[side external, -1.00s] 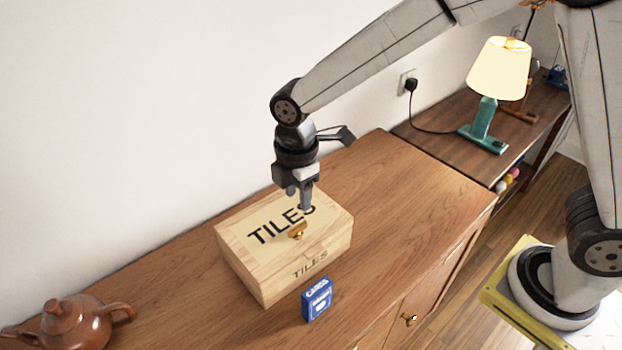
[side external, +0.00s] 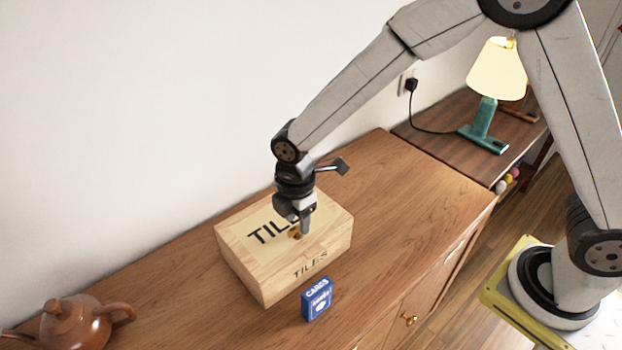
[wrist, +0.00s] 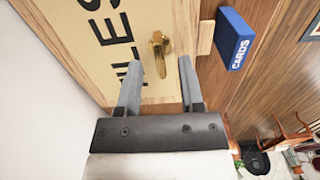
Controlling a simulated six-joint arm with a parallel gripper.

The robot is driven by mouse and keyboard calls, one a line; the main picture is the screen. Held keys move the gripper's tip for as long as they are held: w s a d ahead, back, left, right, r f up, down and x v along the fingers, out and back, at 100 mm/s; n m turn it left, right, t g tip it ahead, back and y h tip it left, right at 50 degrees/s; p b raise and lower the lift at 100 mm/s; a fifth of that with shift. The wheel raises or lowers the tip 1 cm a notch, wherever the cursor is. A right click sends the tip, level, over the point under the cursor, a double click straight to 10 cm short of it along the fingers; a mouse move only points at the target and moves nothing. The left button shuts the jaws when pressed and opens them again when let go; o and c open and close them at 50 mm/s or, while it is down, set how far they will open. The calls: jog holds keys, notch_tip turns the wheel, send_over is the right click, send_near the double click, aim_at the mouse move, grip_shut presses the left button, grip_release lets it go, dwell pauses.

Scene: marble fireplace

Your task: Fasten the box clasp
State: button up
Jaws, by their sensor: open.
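The wooden box (side external: 262,279) marked TILES stands with its lid down on the wooden cabinet. Its brass clasp (wrist: 159,52) sits on the lid near the front edge in the wrist view, with its narrow end pointing towards my gripper. In the side view the clasp (side external: 295,235) is partly hidden behind a finger. My gripper (side external: 302,232) points down over the lid. In the wrist view my gripper (wrist: 154,66) is open, one finger on each side of the clasp with gaps between. I cannot tell whether the fingertips touch the lid.
A blue card box (side external: 317,299) stands just in front of the box; it also shows in the wrist view (wrist: 234,38). A brown teapot (side external: 75,322) stands at the lower left. A lit lamp (side external: 488,100) stands on the side table. The cabinet top (side external: 410,190) right of the box is clear.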

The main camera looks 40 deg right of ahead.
jog(key=shift+f, duration=0.6)
grip_shut()
